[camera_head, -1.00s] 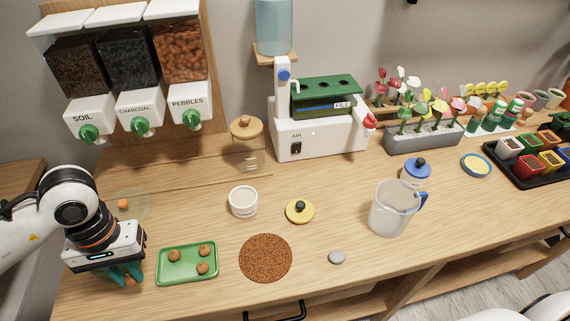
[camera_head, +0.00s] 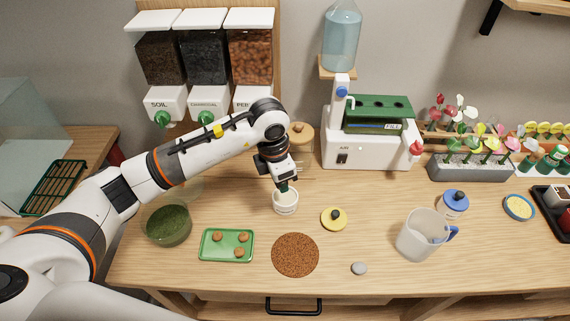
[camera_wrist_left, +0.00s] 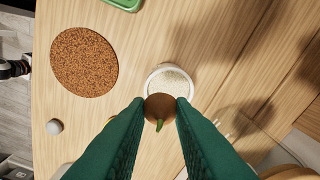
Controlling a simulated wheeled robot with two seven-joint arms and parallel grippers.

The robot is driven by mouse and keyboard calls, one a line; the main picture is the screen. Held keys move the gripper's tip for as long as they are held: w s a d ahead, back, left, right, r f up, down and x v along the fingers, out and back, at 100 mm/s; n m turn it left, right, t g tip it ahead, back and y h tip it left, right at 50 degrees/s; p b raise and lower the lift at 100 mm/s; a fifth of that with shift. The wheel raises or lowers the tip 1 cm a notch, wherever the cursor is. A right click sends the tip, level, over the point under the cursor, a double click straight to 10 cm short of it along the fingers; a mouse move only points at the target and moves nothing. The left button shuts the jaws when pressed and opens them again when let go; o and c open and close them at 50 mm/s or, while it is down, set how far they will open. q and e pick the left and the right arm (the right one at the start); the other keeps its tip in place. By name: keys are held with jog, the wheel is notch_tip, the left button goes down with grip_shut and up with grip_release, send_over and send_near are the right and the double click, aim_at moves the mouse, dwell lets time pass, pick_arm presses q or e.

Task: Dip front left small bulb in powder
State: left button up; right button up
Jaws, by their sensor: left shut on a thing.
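A small round brown bulb (camera_wrist_left: 160,106) with a green sprout is pinched between the green fingertips of my left gripper (camera_wrist_left: 160,110) in the left wrist view. In the head view my left gripper (camera_head: 283,187) points down at the mouth of the white powder jar (camera_head: 285,204) and hides the bulb. The jar is open and shows pale powder inside in the left wrist view (camera_wrist_left: 170,78). The bulb overlaps the jar's near rim there; I cannot tell whether it touches the powder. The green tray (camera_head: 211,254) holds three brown bulbs (camera_head: 239,251). My right gripper is not seen.
A yellow lid with a black knob (camera_head: 334,218) lies right of the jar. A round brown mat (camera_head: 295,255) lies in front. A glass jar with a wooden lid (camera_head: 302,133) stands behind my wrist. A green-filled bowl (camera_head: 168,226) is left of the tray. A clear pitcher (camera_head: 420,236) stands right.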

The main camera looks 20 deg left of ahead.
pick_arm(q)
jog(key=n, duration=0.2)
jog(key=w+n+p, duration=0.1)
jog(key=n, duration=0.1)
jog(key=shift+w+d+r, duration=0.1)
jog(key=shift+d+r, duration=0.1)
jog(key=n, duration=0.2)
jog(key=b, duration=0.3)
send_over(285, 198)
jog(key=shift+y, duration=0.4)
jog(key=shift+f, duration=3.2)
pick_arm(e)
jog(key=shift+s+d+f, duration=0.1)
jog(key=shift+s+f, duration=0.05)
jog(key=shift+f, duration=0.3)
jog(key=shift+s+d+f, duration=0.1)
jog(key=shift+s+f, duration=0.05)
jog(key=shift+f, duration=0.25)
pick_arm(q)
jog(key=shift+f+b, duration=0.25)
jog(key=shift+b, duration=0.15)
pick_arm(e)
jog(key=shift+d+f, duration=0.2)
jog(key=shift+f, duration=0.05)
pick_arm(q)
jog(key=shift+f, duration=0.3)
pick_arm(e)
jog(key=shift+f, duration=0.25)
